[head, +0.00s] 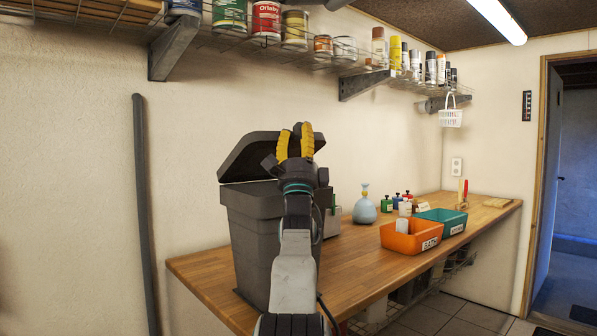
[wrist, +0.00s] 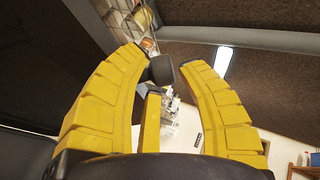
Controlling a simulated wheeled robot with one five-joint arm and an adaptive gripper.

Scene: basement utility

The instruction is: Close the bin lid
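The dark grey bin (head: 250,235) stands at the near left end of the wooden worktop, against the wall. Its lid (head: 245,160) is partly open, tilted up above the rim, with its lower edge at the left. My gripper (head: 295,140) points upward in front of the lid's right part and hides some of it. Whether a finger touches the lid cannot be told. A dark surface fills the left of the wrist view; I cannot tell if it is the lid.
A wire shelf (head: 290,52) with cans and bottles runs along the wall above the bin. Floor is open at the right, towards a doorway.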

